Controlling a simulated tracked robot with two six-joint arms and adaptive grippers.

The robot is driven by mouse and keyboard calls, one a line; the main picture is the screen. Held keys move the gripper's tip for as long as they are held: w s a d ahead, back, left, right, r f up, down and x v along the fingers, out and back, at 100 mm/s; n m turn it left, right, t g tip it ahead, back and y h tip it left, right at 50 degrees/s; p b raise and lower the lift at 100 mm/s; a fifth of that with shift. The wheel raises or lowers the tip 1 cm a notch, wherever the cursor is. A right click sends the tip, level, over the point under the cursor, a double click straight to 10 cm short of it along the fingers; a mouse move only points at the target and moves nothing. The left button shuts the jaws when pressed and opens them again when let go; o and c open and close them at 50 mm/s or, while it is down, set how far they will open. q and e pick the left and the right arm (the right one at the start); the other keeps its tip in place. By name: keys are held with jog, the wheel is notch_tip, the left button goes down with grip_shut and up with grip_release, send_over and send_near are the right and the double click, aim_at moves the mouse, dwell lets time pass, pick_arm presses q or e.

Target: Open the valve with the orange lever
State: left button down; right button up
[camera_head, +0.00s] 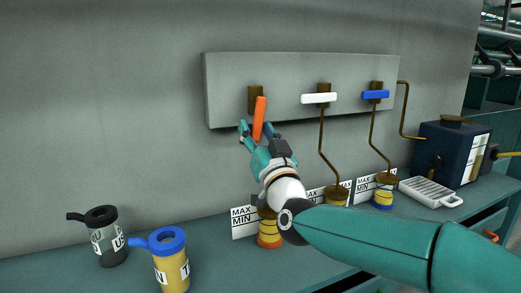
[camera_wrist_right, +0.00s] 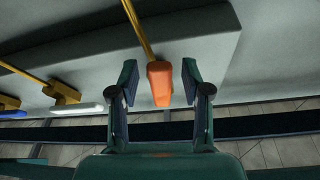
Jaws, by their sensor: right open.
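The orange lever (camera_head: 259,118) hangs downward from its brown valve body (camera_head: 255,97) on the grey wall panel (camera_head: 228,75). My right gripper (camera_head: 253,128) is at the lever's lower part in the head view. In the right wrist view the orange lever (camera_wrist_right: 159,82) stands between the two open fingers of my right gripper (camera_wrist_right: 160,82), with a gap on both sides. The white lever (camera_head: 319,98) and the blue lever (camera_head: 376,95) lie crosswise on their valves. My left gripper is in neither view.
Under the panel, jars with coloured bands, such as the orange-banded jar (camera_head: 269,240), stand by MAX/MIN cards. A dark mug (camera_head: 107,243) and a yellow mug with blue rim (camera_head: 172,270) stand at left. A white tray (camera_head: 430,191) and dark blue box (camera_head: 452,150) are at right.

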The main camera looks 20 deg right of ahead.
jog(key=v, duration=1.1)
jog(key=shift+s+f, duration=0.25)
